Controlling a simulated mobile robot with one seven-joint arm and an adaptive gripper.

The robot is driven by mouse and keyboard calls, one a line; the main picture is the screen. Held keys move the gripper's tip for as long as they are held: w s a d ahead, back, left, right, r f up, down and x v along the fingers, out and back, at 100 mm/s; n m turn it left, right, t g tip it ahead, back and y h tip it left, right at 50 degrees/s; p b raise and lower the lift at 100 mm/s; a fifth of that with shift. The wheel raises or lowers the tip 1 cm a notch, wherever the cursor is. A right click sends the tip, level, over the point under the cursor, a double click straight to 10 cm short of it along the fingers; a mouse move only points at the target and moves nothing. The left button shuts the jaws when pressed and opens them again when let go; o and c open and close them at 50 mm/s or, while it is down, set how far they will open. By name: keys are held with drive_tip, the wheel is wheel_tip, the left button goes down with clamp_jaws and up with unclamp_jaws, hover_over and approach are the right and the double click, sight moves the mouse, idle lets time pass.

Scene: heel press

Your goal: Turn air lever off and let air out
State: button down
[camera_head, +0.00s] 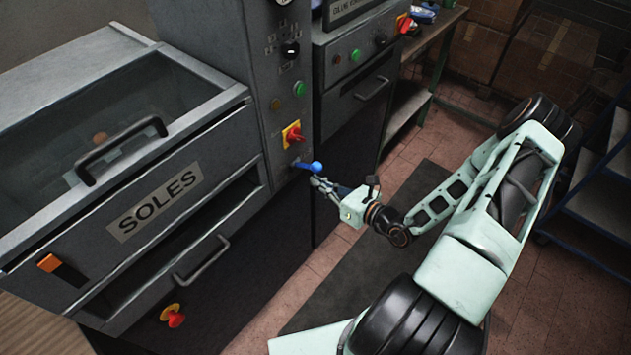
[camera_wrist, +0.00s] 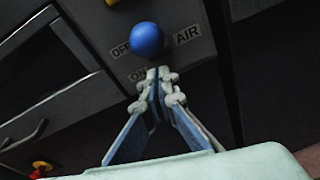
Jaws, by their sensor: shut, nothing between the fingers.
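The blue air lever (camera_head: 308,166) sticks out from the grey machine column, below a red and yellow rotary switch. In the wrist view its round blue knob (camera_wrist: 147,39) stands in front of the labels OFF, ON and AIR. The OFF label is left of the knob, ON below it, AIR to its right. My gripper (camera_head: 316,181) is shut and empty, close to the lever. In the wrist view the closed fingertips (camera_wrist: 157,73) are just below the knob; I cannot tell whether they touch it. The lever's shaft is mostly hidden behind the knob in the wrist view.
The red and yellow switch (camera_head: 293,135) sits just above the lever. A SOLES cabinet (camera_head: 120,244) with drawer handles and a red knob (camera_head: 172,316) stands left. A second machine (camera_head: 352,65) is right of the column. A dark mat (camera_head: 330,290) lies on the tiled floor.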

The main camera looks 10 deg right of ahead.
drive_tip(key=f+b+v, duration=0.1)
drive_tip(key=v, duration=0.9)
drive_tip(key=shift+s, duration=0.45)
